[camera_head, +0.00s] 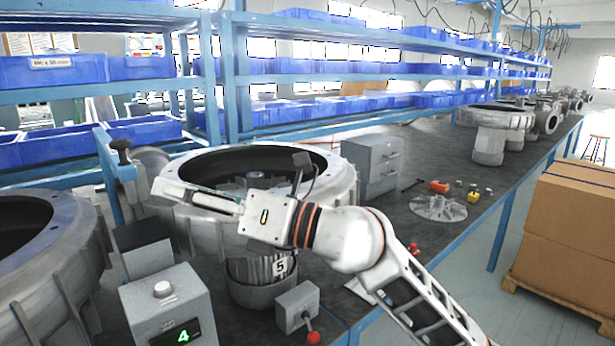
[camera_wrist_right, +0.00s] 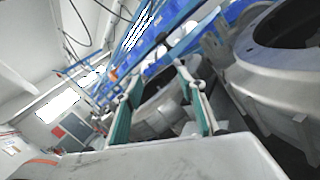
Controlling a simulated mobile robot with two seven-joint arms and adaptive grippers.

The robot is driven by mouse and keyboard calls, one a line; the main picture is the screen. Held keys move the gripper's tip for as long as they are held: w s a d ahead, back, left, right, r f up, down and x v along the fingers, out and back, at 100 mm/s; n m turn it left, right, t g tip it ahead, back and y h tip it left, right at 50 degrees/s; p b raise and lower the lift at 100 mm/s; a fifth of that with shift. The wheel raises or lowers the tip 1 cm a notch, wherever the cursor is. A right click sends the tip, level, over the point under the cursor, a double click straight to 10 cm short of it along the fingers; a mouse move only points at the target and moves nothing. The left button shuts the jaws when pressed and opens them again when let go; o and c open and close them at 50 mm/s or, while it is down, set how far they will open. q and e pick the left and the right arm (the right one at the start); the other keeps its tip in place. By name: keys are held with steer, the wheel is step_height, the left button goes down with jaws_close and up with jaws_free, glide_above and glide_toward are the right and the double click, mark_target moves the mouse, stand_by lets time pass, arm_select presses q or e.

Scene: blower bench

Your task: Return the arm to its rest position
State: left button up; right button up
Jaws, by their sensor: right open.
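My right arm (camera_head: 350,240) comes in from the lower right. Its gripper (camera_head: 165,188) points left, over the near rim of the large round grey blower housing (camera_head: 335,185) in the middle of the bench. In the right wrist view, the two green-lined fingers of the same gripper (camera_wrist_right: 157,85) stand apart with nothing held between them. Whether the gripper touches the housing cannot be told. My left gripper is out of view.
A grey box (camera_head: 165,305) with a white button and green "4", a cylinder marked "5" (camera_head: 262,290) and a red-knobbed lever box (camera_head: 298,307) stand in front. A drawer cabinet (camera_head: 375,165) and a finned disc (camera_head: 438,208) are right. Blue-bin shelves (camera_head: 300,82) run behind. Cartons (camera_head: 570,225) stand beyond the bench.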

steer(key=w+d+f+m+t+h, duration=0.3)
steer(key=d+f+m+t+h, duration=0.3)
steer(key=d+f+m, duration=0.75)
steer(key=w+d+f+m+t+h, duration=0.35)
steer(key=d+f+m+t, duration=0.6)
steer(key=f+m, duration=0.7)
steer(key=s+d+f+m+g+h, duration=0.25)
steer(key=s+d+f+m, duration=0.2)
steer(key=f, duration=0.45)
steer(key=s+d+f+m+g+h, duration=0.2)
steer(key=s+d+f+m+h, duration=0.25)
steer(key=f, duration=0.45)
steer(key=s+d+f+m+g, duration=0.1)
steer(key=s+d+f+g, duration=0.1)
steer(key=s+f, duration=0.4)
steer(key=s+d+f+m+g, duration=0.1)
steer(key=s+d+f+g, duration=0.1)
steer(key=s+d+f, duration=0.3)
step_height(320, 180, down, 2)
steer(key=shift+s+f+m, duration=0.15)
steer(key=shift+s+m, duration=0.15)
steer(key=shift+s, duration=0.9)
